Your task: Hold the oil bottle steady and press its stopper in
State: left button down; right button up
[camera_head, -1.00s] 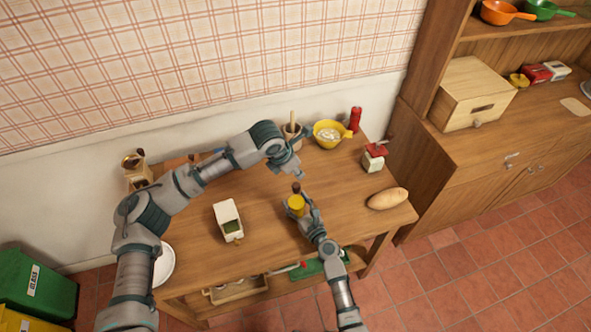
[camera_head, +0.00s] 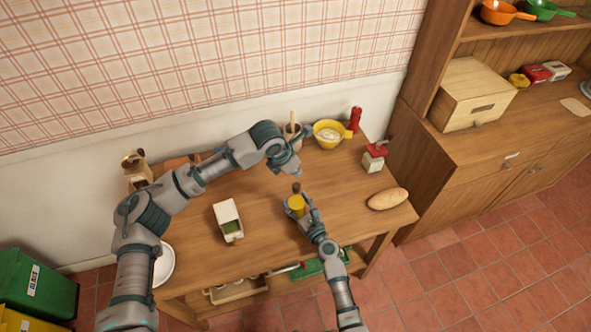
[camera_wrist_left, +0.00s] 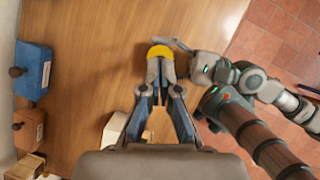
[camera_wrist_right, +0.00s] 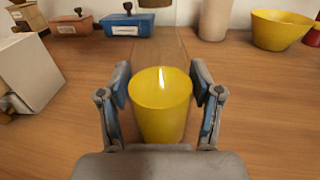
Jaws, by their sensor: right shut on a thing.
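The oil bottle (camera_head: 296,207) stands upright on the table, yellow below with clear glass above. Its dark brown stopper (camera_head: 296,187) sits at the top. My right gripper (camera_head: 306,207) is shut on the bottle's body; in the right wrist view its fingers flank the yellow oil bottle (camera_wrist_right: 161,105). My left gripper (camera_head: 299,175) is just above the stopper, its fingertips together and pointing down. In the left wrist view, the shut fingertips (camera_wrist_left: 160,62) cover the stopper, with some yellow of the bottle (camera_wrist_left: 160,50) beyond them. Whether they touch the stopper is unclear.
A cream box with green contents (camera_head: 229,222) stands left of the bottle. A bread loaf (camera_head: 388,199) and a red-topped grinder (camera_head: 374,158) are to the right. A yellow bowl (camera_head: 329,133) and a red bottle (camera_head: 355,119) stand behind. Bare tabletop surrounds the bottle.

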aim_at(298, 184)
pick_arm(q)
jog(key=shift+f, duration=0.15)
jog(key=shift+f, duration=2.3)
jog(key=shift+r, duration=3.5)
pick_arm(e)
jog(key=o, duration=1.5)
